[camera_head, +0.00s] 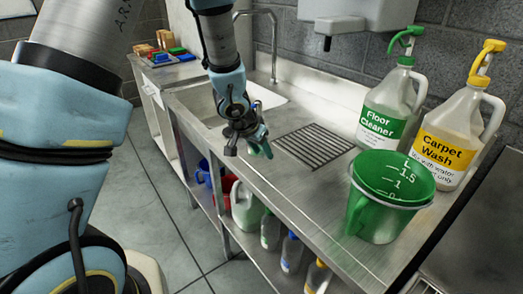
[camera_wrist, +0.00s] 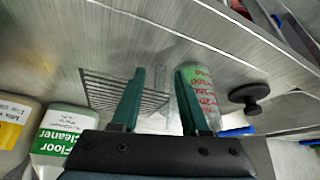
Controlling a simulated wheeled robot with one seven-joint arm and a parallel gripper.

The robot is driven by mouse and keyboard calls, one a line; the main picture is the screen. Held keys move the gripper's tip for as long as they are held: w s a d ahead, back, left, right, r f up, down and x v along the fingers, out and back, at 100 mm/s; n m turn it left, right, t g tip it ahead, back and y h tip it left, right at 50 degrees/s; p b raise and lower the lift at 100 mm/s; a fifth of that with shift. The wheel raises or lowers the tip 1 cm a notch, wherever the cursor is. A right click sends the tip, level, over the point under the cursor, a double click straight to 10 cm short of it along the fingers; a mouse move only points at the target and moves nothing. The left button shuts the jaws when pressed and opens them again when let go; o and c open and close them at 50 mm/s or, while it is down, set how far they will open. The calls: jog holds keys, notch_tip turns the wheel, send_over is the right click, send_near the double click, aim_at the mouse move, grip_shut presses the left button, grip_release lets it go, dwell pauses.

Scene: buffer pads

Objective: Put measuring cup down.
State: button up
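A clear measuring cup (camera_wrist: 207,92) with red markings and a green tint shows in the wrist view, beside and overlapping the right finger of my gripper (camera_wrist: 160,100). The two teal fingers stand apart. I cannot tell whether the cup's wall or handle is pinched between them, or whether it touches the counter. In the head view my gripper (camera_head: 257,140) points down over the metal counter (camera_head: 290,185), left of the drain grid. A small pale green shape shows at its fingers; the cup is hard to make out there.
A green bucket (camera_head: 372,213) with white markings stands at the counter's front right. Floor Cleaner (camera_head: 385,112) and Carpet Wash (camera_head: 455,130) jugs stand behind it. The drain grid (camera_head: 314,147) is bare. A sink (camera_head: 205,103) lies to the left. Bottles sit on the shelf below.

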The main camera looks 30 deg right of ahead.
jog(key=shift+r, duration=0.1)
jog(key=shift+r, duration=0.3)
jog(key=p+v, duration=0.5)
jog(key=v, duration=0.6)
jog(key=shift+a+r, duration=0.15)
jog(key=shift+r, duration=0.05)
jog(key=w+a+r+n+t+y, duration=0.1)
jog(key=w+a+n, duration=0.15)
jog(key=a, duration=0.35)
jog(key=w+a+r+n+y, duration=0.1)
jog(key=w+a+y, duration=0.15)
jog(key=a, duration=0.35)
jog(key=s+a+r+n+g, duration=0.1)
jog(key=s+a+n, duration=0.2)
jog(key=a, duration=0.6)
jog(key=s+a+r+n+g+y, duration=0.1)
jog(key=s+a+n, duration=0.2)
jog(key=a, duration=0.6)
jog(key=shift+s+n, duration=0.3)
jog(key=shift+n, duration=0.45)
jog(key=shift+r+y, duration=0.1)
jog(key=shift+y, duration=0.15)
